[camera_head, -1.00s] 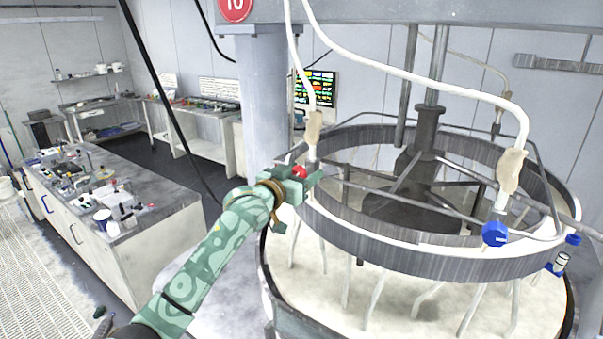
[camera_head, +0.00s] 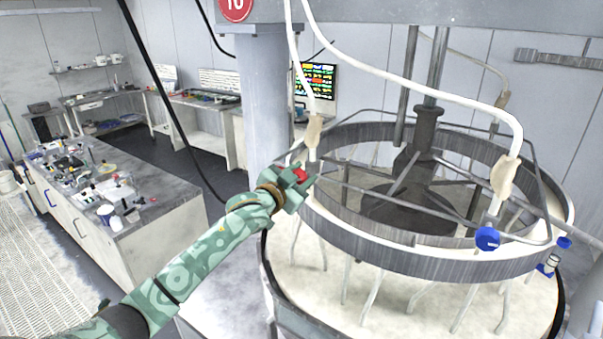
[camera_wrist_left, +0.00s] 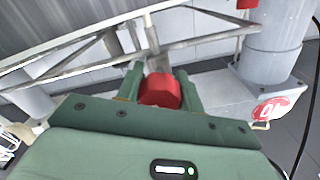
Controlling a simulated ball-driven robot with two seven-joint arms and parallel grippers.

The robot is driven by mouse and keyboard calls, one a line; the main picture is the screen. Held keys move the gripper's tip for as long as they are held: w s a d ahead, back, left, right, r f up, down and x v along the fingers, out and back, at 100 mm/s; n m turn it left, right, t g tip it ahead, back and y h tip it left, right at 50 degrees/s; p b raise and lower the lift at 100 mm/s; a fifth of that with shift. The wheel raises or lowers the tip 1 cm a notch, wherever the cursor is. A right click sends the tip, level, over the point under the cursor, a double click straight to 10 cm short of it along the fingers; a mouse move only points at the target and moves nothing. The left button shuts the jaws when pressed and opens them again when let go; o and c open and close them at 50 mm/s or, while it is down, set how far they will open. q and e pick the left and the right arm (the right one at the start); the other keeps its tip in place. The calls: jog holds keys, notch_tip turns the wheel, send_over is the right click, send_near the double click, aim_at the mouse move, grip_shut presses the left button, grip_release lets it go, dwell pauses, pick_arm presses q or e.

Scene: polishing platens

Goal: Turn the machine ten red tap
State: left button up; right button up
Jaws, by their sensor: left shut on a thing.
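The red tap (camera_head: 300,175) sits on the near left rim of the round machine (camera_head: 385,240), below a white hose. My left gripper (camera_head: 306,179) is at the red tap and shut on it. In the left wrist view the red tap (camera_wrist_left: 160,91) shows between the two green fingers (camera_wrist_left: 160,85). A round red sign reading 10 (camera_head: 236,8) is on the beam above the machine's grey column. My right gripper is not in view.
Blue taps (camera_head: 487,238) sit on the rim at the right. White hoses (camera_head: 420,82) arch over the machine. A bench with small bottles (camera_head: 120,215) stands at the left. A black cable (camera_head: 170,110) hangs behind my left arm. Dark floor lies between the benches.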

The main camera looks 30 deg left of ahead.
pick_arm(q)
jog(key=o, duration=1)
jog(key=s+a+b, duration=0.2)
jog(key=s+b, duration=0.1)
jog(key=s, duration=1.3)
jog(key=shift+a, duration=0.15)
jog(key=shift+f, duration=0.1)
